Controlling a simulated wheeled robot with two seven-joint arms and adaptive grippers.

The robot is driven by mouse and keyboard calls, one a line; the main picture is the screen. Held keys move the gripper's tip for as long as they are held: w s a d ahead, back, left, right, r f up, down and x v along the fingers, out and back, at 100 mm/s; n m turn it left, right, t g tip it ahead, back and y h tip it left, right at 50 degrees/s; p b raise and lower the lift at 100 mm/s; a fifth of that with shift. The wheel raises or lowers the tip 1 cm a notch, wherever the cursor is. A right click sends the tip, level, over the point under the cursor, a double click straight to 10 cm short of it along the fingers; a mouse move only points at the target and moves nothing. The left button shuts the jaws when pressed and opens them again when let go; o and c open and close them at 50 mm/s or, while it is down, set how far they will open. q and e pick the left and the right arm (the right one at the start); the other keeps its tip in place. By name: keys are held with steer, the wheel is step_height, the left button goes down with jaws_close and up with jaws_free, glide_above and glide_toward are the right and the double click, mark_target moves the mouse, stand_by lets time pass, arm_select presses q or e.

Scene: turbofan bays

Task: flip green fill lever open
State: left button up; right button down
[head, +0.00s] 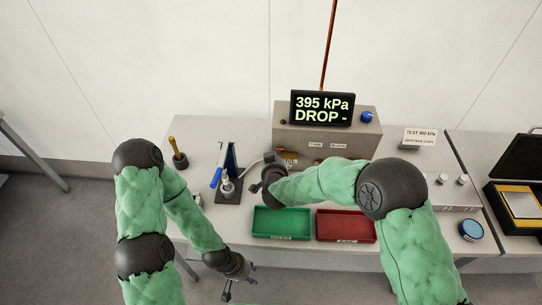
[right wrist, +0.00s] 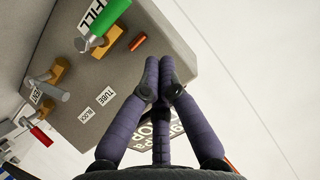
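The green fill lever (right wrist: 105,22) shows at the top of the right wrist view, on a brass valve body (right wrist: 105,45) beside a FILL label (right wrist: 93,12). The valve sits on the grey-beige test box (head: 327,135). My right gripper (right wrist: 163,82) is shut and empty, its fingertips together. It is apart from the lever, which lies up and to the left of the tips in that view. My left gripper (head: 238,281) is open and empty, low in front of the bench.
A display (head: 322,108) reads 395 kPa. Green (head: 282,236) and red (head: 346,240) trays lie in front of the box. A stand with a blue-handled tool (head: 217,177) stands left.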

steer(key=v, duration=0.6)
steer(key=shift+s+r, duration=0.15)
steer(key=shift+s, duration=0.05)
stand_by(0.4)
